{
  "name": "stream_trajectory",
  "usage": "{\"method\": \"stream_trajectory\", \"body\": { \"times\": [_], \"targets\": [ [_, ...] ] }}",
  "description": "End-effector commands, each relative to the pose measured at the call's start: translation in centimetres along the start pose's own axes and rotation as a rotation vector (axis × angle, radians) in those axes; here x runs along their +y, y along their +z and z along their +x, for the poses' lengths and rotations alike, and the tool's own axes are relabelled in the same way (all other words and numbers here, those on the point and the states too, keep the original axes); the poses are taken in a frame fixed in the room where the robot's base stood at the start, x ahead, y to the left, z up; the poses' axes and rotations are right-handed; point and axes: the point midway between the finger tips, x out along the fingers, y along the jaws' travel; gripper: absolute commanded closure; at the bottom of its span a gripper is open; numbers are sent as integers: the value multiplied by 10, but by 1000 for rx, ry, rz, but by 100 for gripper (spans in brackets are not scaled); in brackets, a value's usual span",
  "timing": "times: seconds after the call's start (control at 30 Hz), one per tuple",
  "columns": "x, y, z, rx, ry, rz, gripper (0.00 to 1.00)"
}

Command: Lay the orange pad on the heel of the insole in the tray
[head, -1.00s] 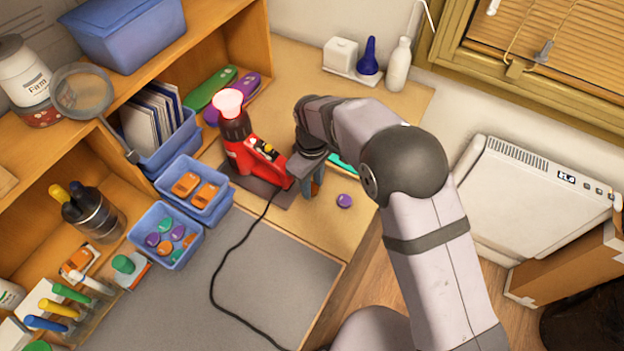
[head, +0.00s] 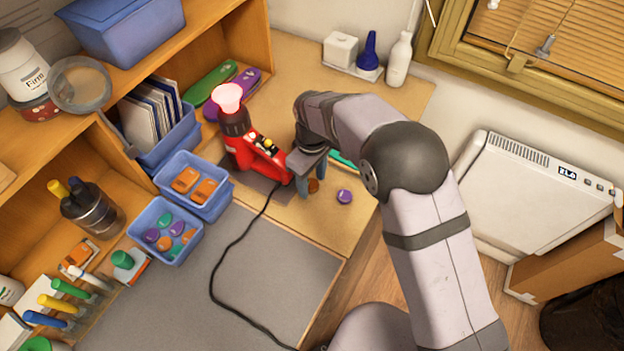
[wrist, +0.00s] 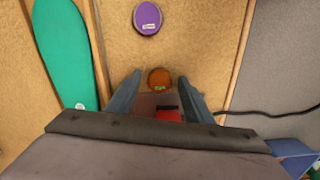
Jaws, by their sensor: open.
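The orange pad (wrist: 159,78) lies between and just beyond my fingertips in the wrist view. In the head view the orange pad (head: 313,186) shows beside the fingers, low over the wooden surface. My gripper (wrist: 160,82) is open, one finger on each side of the pad with gaps. It also shows in the head view (head: 309,184), pointing down. A teal insole (wrist: 65,50) lies to the left in the wrist view, between two raised wooden strips that look like the tray (wrist: 98,45). In the head view my arm hides most of the insole (head: 341,159).
A purple pad (wrist: 148,17) lies near the orange one. A red heat tool (head: 258,156) stands close beside my gripper, its black cable (head: 215,275) crossing the grey mat (head: 270,270). Blue bins (head: 165,258) with pads stand left. The mat is mostly clear.

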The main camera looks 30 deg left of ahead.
Motion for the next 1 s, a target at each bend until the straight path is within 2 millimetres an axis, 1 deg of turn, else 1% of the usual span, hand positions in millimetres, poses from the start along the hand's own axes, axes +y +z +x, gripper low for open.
{"method": "stream_trajectory", "body": {
  "times": [0.13, 0.5, 0.63, 0.87, 0.97, 1.0],
  "targets": [
    [1, -2, -16, 6, 4, 0, 53],
    [6, 3, -63, 4, 2, 0, 53],
    [6, 4, -70, 3, 1, 0, 53],
    [6, 6, -72, 2, 1, 5, 53],
    [13, 15, -73, 2, 1, 35, 53],
    [17, 22, -74, 3, 2, 58, 53]
  ]
}}
